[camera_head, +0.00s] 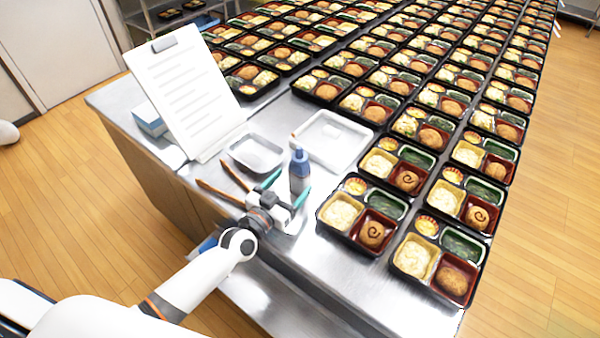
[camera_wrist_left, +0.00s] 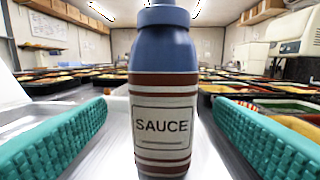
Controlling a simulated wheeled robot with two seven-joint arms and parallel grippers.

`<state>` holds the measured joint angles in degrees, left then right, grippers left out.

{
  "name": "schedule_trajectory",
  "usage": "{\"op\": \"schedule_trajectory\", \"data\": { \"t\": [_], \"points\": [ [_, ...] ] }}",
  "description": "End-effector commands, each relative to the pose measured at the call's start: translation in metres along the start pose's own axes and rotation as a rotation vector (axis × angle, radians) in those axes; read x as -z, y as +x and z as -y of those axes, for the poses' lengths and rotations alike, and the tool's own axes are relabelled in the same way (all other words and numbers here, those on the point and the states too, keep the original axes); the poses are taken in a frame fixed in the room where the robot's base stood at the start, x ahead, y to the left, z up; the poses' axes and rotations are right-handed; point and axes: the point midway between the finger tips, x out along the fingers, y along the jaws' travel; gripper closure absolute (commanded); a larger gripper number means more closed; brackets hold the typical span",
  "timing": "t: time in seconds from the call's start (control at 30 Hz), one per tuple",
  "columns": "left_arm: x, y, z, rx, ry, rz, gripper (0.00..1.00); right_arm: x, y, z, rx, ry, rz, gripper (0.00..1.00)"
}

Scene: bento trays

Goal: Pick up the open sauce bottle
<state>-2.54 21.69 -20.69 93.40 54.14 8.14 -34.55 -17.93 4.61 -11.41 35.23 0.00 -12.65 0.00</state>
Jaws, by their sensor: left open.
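The sauce bottle (camera_head: 299,172) stands upright on the steel table, blue at the top with a striped label. In the left wrist view the bottle (camera_wrist_left: 163,100) fills the middle, its "SAUCE" label facing me. My left gripper (camera_head: 286,188) is open, with its teal fingers on either side of the bottle. In the left wrist view the fingers of my left gripper (camera_wrist_left: 162,135) show gaps to the bottle on both sides. The bottle's very top is cut off in that view. My right gripper is not in view.
Rows of filled bento trays (camera_head: 362,215) cover the table to the right. A metal tray (camera_head: 256,153) and a white tray (camera_head: 332,138) lie behind the bottle. Brown sticks (camera_head: 219,191) lie left of it. A clipboard (camera_head: 186,95) stands at the back left.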

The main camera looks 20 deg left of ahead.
Motion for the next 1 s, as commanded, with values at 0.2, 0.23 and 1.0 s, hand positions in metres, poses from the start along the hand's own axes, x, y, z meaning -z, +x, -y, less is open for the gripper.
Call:
{"op": "schedule_trajectory", "data": {
  "t": [0.2, 0.23, 1.0],
  "points": [
    [-0.002, 0.018, 0.001, 0.000, -0.002, 0.001, 0.24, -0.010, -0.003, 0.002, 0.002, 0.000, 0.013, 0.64],
    [-0.002, 0.023, 0.002, 0.001, -0.001, 0.001, 0.24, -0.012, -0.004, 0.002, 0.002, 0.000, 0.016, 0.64],
    [0.000, 0.058, 0.003, 0.000, -0.001, 0.000, 0.58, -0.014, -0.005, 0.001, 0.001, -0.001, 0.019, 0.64]
  ]
}}
